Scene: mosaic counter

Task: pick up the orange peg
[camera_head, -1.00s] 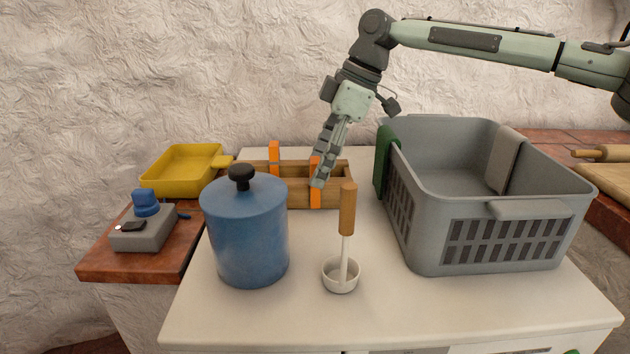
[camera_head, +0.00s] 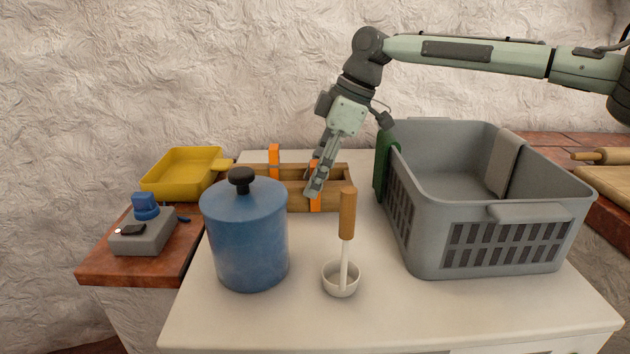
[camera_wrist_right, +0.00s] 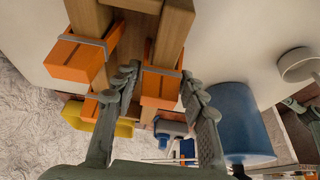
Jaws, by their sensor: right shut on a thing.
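The orange peg (camera_head: 315,203) is at the right part of a wooden rack (camera_head: 335,190) behind the blue canister, partly covered by my right gripper (camera_head: 312,192). In the right wrist view the orange peg (camera_wrist_right: 159,88) lies between the two fingers of my right gripper (camera_wrist_right: 158,92), beside a wooden rail with a grey band. The right gripper is shut on it. I cannot tell whether the peg is clear of the rack. Another orange piece (camera_head: 274,156) stands further left on the rack; orange blocks (camera_wrist_right: 75,60) also show left of the fingers in the wrist view.
A blue lidded canister (camera_head: 245,235) stands close in front of the rack. A grey basket (camera_head: 490,210) with a green cloth (camera_head: 385,165) stands right. A yellow tray (camera_head: 182,175) is left.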

